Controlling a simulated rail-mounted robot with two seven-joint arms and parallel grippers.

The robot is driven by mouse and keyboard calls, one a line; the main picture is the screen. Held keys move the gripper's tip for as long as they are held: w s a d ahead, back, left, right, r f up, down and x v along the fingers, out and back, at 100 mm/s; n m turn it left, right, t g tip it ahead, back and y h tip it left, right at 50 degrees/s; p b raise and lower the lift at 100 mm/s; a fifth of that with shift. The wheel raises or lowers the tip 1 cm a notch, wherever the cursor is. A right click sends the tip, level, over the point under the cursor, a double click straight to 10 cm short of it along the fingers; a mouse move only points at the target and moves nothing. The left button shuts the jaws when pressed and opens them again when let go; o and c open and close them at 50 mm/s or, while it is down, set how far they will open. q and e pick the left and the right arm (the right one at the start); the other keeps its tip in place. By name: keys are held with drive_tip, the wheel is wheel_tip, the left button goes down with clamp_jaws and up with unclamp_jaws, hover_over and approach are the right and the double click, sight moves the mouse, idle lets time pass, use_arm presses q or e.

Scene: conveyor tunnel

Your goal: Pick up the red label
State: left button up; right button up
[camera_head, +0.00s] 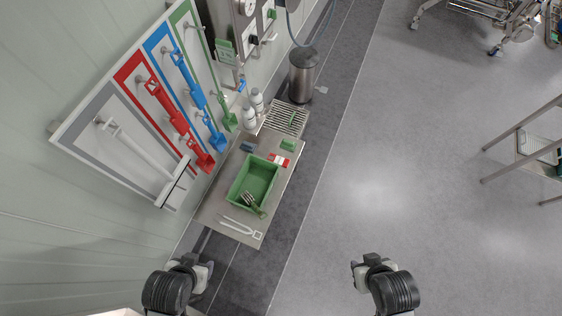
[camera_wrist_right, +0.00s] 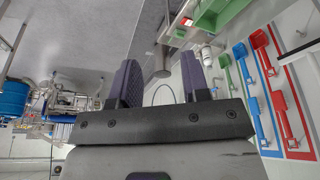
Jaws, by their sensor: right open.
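The red label (camera_head: 279,160), red with a white part, lies flat on the steel table (camera_head: 213,205), near a green block (camera_head: 288,145). My left gripper (camera_head: 200,274) is low in the head view, in front of the table and well apart from the label. Whether its jaws are apart cannot be told. My right gripper (camera_head: 361,274) is low and right of the table, over the floor. In the right wrist view, its two fingers (camera_wrist_right: 156,80) stand apart with nothing between them.
A green tray (camera_head: 232,190) with a brush inside stands on the table beside tongs (camera_head: 240,227). White bottles (camera_head: 253,108) and a steel bin (camera_head: 303,72) are at the far end. A tool board (camera_head: 72,130) lines the left wall.

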drive_tip(key=shift+o, duration=0.2)
drive_tip(key=o, duration=0.9)
drive_tip(key=shift+d, duration=0.15)
